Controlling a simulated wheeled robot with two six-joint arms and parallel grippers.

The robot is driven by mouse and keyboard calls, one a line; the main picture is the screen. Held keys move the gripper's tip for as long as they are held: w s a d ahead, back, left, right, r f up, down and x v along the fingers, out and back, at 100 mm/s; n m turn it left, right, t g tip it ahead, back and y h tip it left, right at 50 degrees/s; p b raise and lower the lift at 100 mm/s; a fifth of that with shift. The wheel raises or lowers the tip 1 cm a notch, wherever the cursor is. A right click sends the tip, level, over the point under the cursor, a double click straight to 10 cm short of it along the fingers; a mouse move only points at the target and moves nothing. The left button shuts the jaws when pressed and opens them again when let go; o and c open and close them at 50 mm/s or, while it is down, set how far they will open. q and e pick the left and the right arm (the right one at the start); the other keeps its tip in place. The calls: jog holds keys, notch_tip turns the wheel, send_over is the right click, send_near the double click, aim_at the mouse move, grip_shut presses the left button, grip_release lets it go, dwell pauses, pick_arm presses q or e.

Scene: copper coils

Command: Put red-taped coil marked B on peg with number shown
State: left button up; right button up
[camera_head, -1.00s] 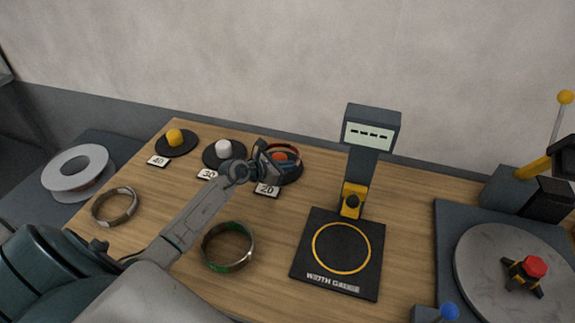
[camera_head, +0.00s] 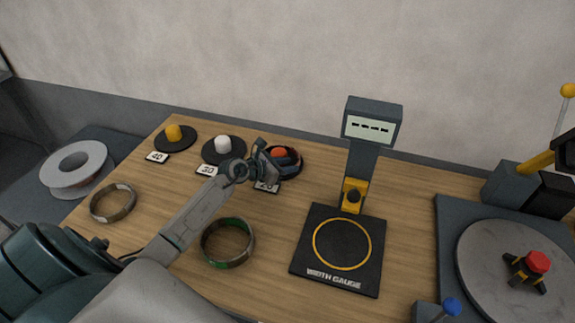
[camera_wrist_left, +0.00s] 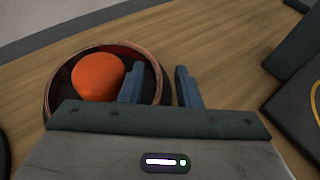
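A copper coil with reddish inner patches lies around the orange peg (camera_head: 279,154), above the card reading 20 (camera_head: 266,185). The left wrist view shows the coil (camera_wrist_left: 50,88) encircling the orange peg (camera_wrist_left: 97,77), low around it. No letter on it is legible. My left gripper (camera_head: 266,160) is at the coil's near side. In the left wrist view its fingers (camera_wrist_left: 160,86) are spread, one over the ring's inside and one outside, with the rim between them. My right gripper is not in view.
The white peg (camera_head: 223,145) and yellow peg (camera_head: 174,133) stand left, marked 30 and 40. A green-taped coil (camera_head: 228,261) and a pale-taped coil (camera_head: 113,217) lie on the table. The width gauge (camera_head: 301,259) is empty, its display showing dashes. A turntable (camera_head: 480,255) stands right.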

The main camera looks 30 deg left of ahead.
pick_arm(q)
jog(key=b+v, duration=0.1)
jog(key=v, duration=0.8)
jog(key=shift+a, duration=0.1)
jog(key=shift+v, duration=0.8)
jog(key=shift+r, duration=0.1)
